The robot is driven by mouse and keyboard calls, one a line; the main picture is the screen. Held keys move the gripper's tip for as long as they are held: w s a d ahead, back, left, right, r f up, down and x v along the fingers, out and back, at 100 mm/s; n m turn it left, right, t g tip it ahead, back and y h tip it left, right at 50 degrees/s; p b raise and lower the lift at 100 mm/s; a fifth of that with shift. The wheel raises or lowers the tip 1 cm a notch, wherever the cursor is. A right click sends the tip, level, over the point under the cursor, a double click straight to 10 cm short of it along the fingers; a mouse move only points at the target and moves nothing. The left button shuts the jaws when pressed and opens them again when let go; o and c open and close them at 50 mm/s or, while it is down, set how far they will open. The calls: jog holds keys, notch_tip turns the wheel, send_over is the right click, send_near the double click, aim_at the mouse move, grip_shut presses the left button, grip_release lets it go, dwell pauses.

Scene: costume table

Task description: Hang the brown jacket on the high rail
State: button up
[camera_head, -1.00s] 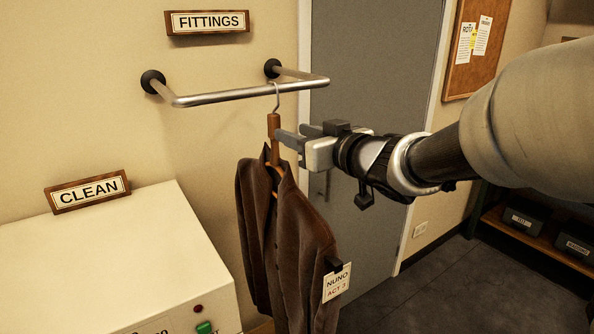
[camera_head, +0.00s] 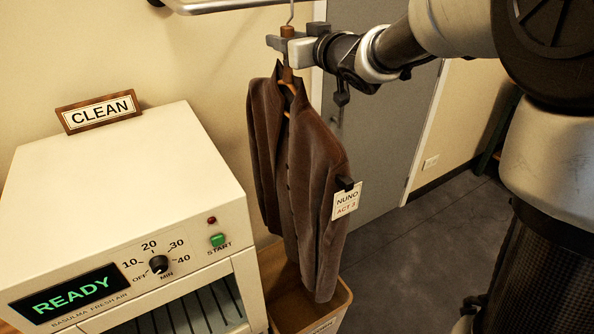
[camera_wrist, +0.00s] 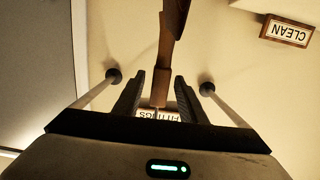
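The brown jacket (camera_head: 300,160) hangs upright on a wooden hanger (camera_head: 288,74) in the head view, with a tag reading NUNO ACT 3 (camera_head: 346,200). My gripper (camera_head: 280,44) is at the hanger's wooden neck, just below the hook. In the wrist view, the two fingers (camera_wrist: 159,92) stand on either side of the neck (camera_wrist: 162,84), with a narrow gap visible on each side, so the gripper looks open around it.
An open bin (camera_head: 320,318) sits under the jacket. A grey door (camera_head: 385,150) is behind. The FITTINGS sign (camera_wrist: 160,114) shows partly between the fingers.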

grip_shut()
jog(key=shift+r+p, duration=1.25)
jog(key=shift+r, duration=0.2)
jog(key=shift+f+v, duration=0.15)
jog(key=shift+v, duration=1.35)
jog(key=shift+f+v, duration=0.15)
jog(key=shift+v, duration=1.3)
jog(key=shift+d, duration=0.1)
jog(key=f+v, duration=0.1)
jog(key=v, duration=1.5)
